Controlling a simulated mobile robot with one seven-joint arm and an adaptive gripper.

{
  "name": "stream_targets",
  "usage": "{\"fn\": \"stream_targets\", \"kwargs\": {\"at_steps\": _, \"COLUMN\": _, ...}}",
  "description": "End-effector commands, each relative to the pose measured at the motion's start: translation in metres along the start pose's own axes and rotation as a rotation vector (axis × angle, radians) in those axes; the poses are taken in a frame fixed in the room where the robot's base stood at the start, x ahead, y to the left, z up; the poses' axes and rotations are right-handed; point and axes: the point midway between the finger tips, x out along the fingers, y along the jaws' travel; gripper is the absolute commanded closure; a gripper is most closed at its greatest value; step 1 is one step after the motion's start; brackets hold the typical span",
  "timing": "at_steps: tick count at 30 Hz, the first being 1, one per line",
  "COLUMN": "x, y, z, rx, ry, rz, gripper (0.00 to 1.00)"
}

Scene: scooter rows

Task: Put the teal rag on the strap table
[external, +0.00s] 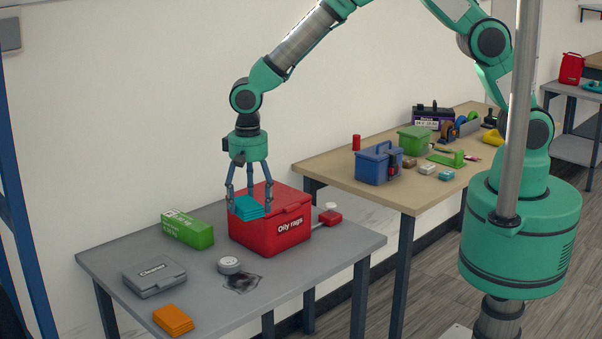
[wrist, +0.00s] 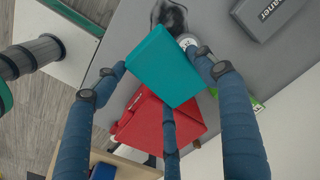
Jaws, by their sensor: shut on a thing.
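My gripper (external: 248,203) has its fingers shut on the folded teal rag (external: 246,208), held up at the red bin's left side in the external view. In the wrist view the teal rag (wrist: 165,65) sits between the blue fingers, with the red bin (wrist: 155,125) partly hidden behind it. The bin, marked "Oily rags" (external: 272,222), stands on the grey table (external: 210,304). A wooden table (external: 345,178) stands behind it to the right, and another grey table (external: 575,148) is at the far right. No label shows which is the strap table.
The near table also holds a green box (external: 187,229), a grey cleaner case (external: 154,277), a round tin (external: 229,265), a dark stain and orange rags (external: 173,320). The wooden table carries a blue toolbox (external: 379,163), a green bin (external: 414,139) and several small items; its near-left end is clear.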

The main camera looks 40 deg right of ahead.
Motion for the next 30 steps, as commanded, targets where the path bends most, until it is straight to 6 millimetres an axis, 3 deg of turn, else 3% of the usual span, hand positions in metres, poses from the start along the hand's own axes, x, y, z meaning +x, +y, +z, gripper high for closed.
{"fn": "stream_targets", "kwargs": {"at_steps": 3, "x": -0.001, "y": 0.018, "z": -0.043, "rx": 0.06, "ry": 0.0, "rz": -0.001, "gripper": 0.52}}
{"fn": "stream_targets", "kwargs": {"at_steps": 17, "x": -0.002, "y": 0.107, "z": -0.19, "rx": 0.274, "ry": 0.001, "rz": -0.001, "gripper": 0.52}}
{"fn": "stream_targets", "kwargs": {"at_steps": 30, "x": -0.002, "y": 0.227, "z": -0.311, "rx": 0.48, "ry": 0.0, "rz": -0.001, "gripper": 0.52}}
